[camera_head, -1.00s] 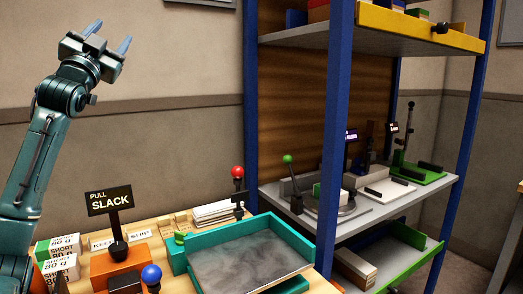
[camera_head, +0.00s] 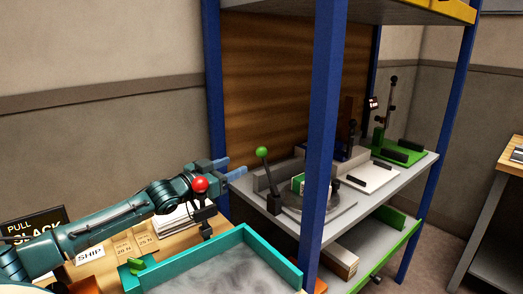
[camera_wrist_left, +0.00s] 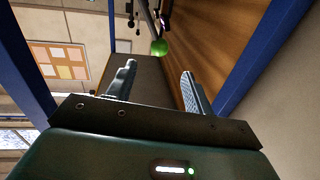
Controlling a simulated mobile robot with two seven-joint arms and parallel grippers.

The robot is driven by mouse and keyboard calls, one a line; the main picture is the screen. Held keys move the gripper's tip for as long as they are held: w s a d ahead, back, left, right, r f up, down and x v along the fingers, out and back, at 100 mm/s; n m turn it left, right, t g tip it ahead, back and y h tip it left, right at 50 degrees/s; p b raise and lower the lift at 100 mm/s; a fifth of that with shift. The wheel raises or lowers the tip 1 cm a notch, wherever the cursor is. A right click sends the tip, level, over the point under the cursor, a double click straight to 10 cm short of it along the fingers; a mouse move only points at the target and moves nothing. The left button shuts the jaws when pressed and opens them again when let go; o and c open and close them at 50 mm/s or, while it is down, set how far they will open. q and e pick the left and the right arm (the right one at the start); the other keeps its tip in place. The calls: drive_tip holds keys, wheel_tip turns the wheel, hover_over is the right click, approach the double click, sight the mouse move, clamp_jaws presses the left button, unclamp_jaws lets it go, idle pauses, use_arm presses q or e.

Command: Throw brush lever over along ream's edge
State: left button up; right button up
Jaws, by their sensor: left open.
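A lever with a green ball knob (camera_head: 262,151) stands on the grey middle shelf, its dark rod leaning slightly. Beside it, a small ream with a green and white end (camera_head: 298,183) sits at a round grey plate (camera_head: 320,204). My left gripper (camera_head: 236,166) is open and empty, left of the knob at the shelf's left post, fingers pointing right. In the left wrist view the green knob (camera_wrist_left: 159,47) shows beyond the gap between the open fingers (camera_wrist_left: 158,72), apart from them. My right gripper is out of view.
Blue posts (camera_head: 322,130) frame the rack, one close to my left gripper. A red ball knob (camera_head: 200,184) overlaps my left wrist in the picture. A teal tray (camera_head: 272,247) stands below on the wooden bench. A green-based device (camera_head: 401,154) stands farther right.

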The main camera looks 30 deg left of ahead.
sight(258, 155)
use_arm(q)
drive_tip(key=p+x, duration=0.2)
drive_tip(key=x, duration=1)
drive_tip(key=shift+w+d+p, duration=0.1)
drive_tip(key=shift+w+p, duration=0.2)
drive_tip(key=shift+p, duration=0.05)
drive_tip(key=shift+c, duration=0.2)
clamp_jaws()
